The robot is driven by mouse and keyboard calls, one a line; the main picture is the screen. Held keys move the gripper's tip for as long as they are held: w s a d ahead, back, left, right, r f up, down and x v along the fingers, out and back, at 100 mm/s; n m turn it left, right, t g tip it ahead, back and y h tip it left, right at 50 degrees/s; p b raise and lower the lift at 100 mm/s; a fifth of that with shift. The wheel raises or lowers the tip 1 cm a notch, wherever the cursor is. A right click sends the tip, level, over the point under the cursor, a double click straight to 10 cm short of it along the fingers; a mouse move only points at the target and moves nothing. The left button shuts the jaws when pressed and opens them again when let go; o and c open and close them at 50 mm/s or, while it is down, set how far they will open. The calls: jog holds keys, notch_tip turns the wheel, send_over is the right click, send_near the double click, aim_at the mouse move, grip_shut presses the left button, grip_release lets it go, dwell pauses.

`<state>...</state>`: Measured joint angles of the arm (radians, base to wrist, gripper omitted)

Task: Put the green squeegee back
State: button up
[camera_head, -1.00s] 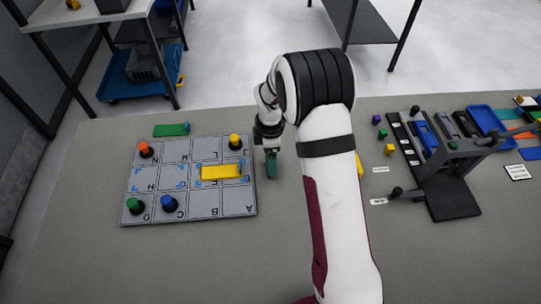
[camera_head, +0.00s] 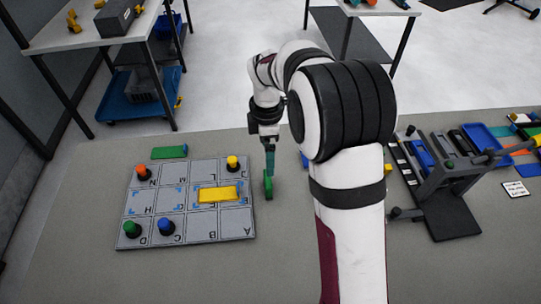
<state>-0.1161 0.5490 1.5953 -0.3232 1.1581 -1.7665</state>
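My gripper (camera_head: 269,168) points down just right of the grey lettered board. Its lower part looks dark teal. I cannot tell whether my gripper grips this piece, or whether the piece rests on the table. A flat green piece (camera_head: 169,152) with a darker end lies on the table behind the board (camera_head: 206,229). A yellow block (camera_head: 217,194) lies on the board's right part.
Orange (camera_head: 142,171), yellow (camera_head: 232,162), green (camera_head: 132,228) and blue (camera_head: 166,226) knobs stand near the board's corners and front edge. A dark stand (camera_head: 452,215) is at right. My arm covers the middle of the table, which is bare in front of the board.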

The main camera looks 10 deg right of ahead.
jog(key=s+d+r+m, duration=0.2)
jog(key=s+r+m, duration=0.55)
jog(key=s, duration=0.25)
jog(key=s+m+y, duration=0.1)
jog(key=s+m, duration=1.5)
jog(key=s, duration=0.4)
jog(key=shift+s+a+f+y, duration=0.25)
jog(key=shift+a+f+y, duration=0.05)
jog(key=shift+y, duration=0.1)
